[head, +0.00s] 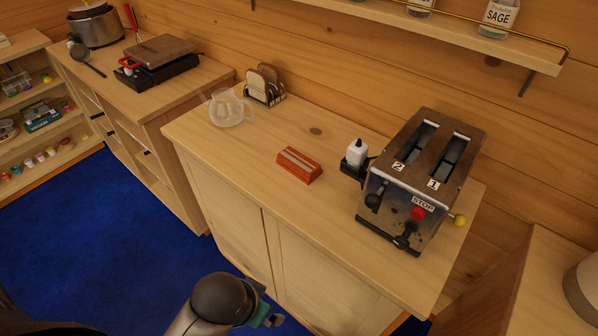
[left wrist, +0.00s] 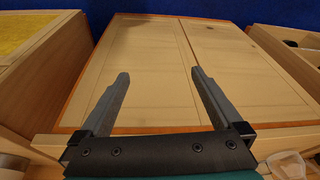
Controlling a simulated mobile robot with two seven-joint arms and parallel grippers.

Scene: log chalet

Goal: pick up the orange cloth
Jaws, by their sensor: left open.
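The orange cloth (head: 300,165) looks like a folded, block-shaped bundle with a pale stripe along its top. It lies flat on the middle of the light wooden cabinet top (head: 245,146) in the head view. My left gripper (left wrist: 159,73) is open and empty in the left wrist view, its two fingers pointing along the cabinet doors (left wrist: 150,60). In the head view my left arm is low at the bottom, in front of the cabinet and well short of the cloth; its fingers are mostly hidden there. The cloth does not show in the left wrist view. My right gripper is not in view.
Right of the cloth stand a white bottle (head: 356,153) on a dark stand and a large toaster (head: 421,180). Left and behind are a glass jug (head: 228,107) and a toast rack (head: 264,86). A wall shelf (head: 450,36) hangs above. The counter in front of the cloth is clear.

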